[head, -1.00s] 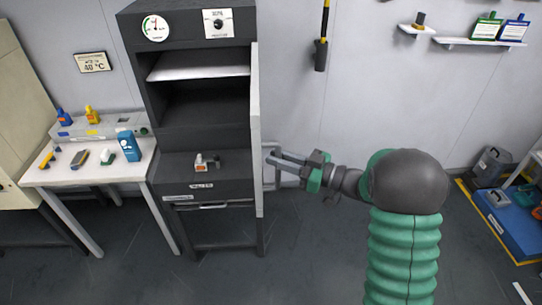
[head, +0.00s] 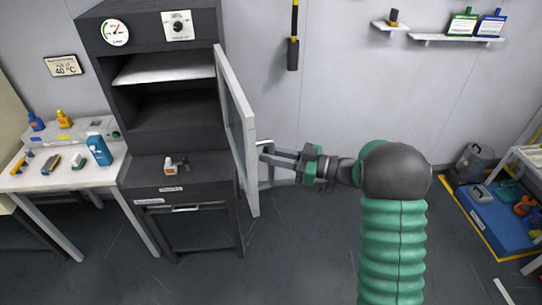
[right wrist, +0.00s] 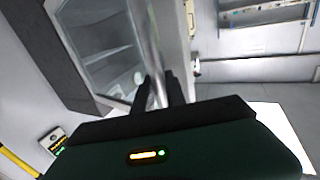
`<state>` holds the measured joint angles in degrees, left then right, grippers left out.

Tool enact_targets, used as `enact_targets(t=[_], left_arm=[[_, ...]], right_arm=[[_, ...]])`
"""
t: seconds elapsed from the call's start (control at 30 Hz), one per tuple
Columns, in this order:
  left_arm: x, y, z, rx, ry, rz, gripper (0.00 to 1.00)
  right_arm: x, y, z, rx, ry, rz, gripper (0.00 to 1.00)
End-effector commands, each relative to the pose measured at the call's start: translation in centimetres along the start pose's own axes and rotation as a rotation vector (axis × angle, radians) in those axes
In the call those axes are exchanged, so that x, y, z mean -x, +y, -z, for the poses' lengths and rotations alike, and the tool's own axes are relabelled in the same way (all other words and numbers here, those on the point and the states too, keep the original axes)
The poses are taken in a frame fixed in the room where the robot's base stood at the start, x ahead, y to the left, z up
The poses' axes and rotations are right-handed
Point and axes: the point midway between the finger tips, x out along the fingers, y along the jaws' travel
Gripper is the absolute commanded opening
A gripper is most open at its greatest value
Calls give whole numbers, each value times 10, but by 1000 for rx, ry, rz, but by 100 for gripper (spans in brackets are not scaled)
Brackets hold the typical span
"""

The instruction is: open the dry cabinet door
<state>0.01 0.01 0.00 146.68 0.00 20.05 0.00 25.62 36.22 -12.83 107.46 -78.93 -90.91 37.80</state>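The dry cabinet (head: 150,150) is a tall dark grey case with a gauge and dial on top. Its door (head: 222,75), a pale frame with a glass pane, is hinged at the right and stands open, its inner face showing. The shelves are exposed. My right gripper (head: 266,154) is on the outer side of the door, at the pale bar handle (head: 266,177). In the right wrist view the handle (right wrist: 152,45) runs between the fingers (right wrist: 160,90), which look closed around it. My left gripper is not in view.
A white side table (head: 65,175) with bottles and small tools stands left of the cabinet. A small item (head: 172,165) sits on the cabinet's lower ledge. A blue platform (head: 490,215) lies at the far right. The floor between is clear.

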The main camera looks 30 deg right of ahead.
Motion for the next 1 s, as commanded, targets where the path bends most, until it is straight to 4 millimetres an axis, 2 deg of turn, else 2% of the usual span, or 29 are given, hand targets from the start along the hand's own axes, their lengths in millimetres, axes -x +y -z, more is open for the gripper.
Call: enact_targets(t=[0.03, 0.17, 0.57, 0.67, 0.77, 1.0], left_arm=[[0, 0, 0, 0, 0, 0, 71], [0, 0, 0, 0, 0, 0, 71], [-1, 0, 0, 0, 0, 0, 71], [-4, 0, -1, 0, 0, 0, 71], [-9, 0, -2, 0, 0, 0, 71], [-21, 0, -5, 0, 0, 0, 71]], right_arm=[[-1, 1, 3, 2, 6, -3, 21], [-1, 0, 2, 2, 4, -2, 38], [3, 0, 1, 2, 2, -1, 38], [17, 1, 0, 3, 3, -4, 38], [41, 1, -1, 4, 2, -6, 38], [112, 1, -2, 3, 1, -6, 38]])
